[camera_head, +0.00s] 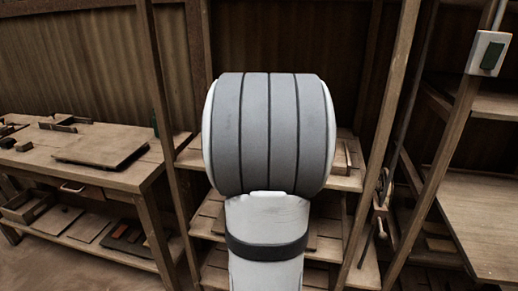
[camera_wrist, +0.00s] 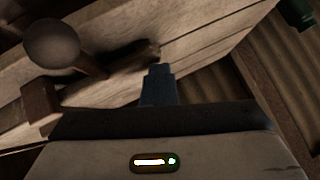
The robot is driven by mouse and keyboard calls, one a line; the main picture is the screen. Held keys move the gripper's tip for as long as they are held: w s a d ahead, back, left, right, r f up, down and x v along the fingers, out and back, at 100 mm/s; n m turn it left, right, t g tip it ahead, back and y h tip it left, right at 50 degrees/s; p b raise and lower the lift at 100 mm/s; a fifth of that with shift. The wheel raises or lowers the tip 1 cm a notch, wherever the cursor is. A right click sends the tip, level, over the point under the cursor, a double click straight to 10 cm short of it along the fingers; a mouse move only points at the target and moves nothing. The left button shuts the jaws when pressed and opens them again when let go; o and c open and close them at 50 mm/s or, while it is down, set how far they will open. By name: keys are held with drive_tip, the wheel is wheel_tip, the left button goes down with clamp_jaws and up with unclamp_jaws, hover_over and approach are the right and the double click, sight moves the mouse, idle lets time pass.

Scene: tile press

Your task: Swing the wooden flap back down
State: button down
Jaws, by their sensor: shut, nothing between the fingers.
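I cannot tell for sure which piece is the wooden flap. A flat square board (camera_head: 103,147) lies on the workbench at the left of the head view. The wrist view shows a pale wooden surface (camera_wrist: 205,50) with a dark round knob (camera_wrist: 52,43) at its left, and small wooden parts below the knob. My gripper (camera_wrist: 158,72) is shut and empty, its fingertips in front of the wooden surface; contact cannot be told. My own arm fills the middle of the head view and hides what is behind it; the gripper does not show there.
The workbench (camera_head: 125,178) has small tools at its far left and a lower shelf with flat pieces. A wooden shelf rack (camera_head: 349,183) stands behind my arm. A switch box (camera_head: 488,54) is on a post at the right. A green object (camera_wrist: 297,12) is at the wrist view's top right.

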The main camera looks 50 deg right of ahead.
drive_tip(key=s+a+r+p, duration=0.3)
drive_tip(key=a+r+p, duration=0.2)
drive_tip(key=r+p, duration=0.2)
drive_tip(key=shift+s+a, duration=0.2)
drive_tip(key=shift+a, duration=0.15)
drive_tip(key=shift+a, duration=0.1)
drive_tip(key=a+r+n+g+y+p, duration=0.1)
drive_tip(key=a+n+y+p, duration=0.2)
drive_tip(key=a, duration=0.8)
drive_tip(key=a+r+n+y, duration=0.15)
drive_tip(key=a+n, duration=0.25)
drive_tip(key=a, duration=0.7)
drive_tip(key=s+a+f+n+g+y+p, duration=0.1)
drive_tip(key=s+a+n+g+p, duration=0.2)
drive_tip(key=s+a, duration=0.9)
drive_tip(key=s+n+g, duration=0.1)
drive_tip(key=n, duration=0.2)
drive_tip(key=shift+s+f+n, duration=0.15)
drive_tip(key=shift+s+n, duration=0.05)
drive_tip(key=shift+n, duration=0.2)
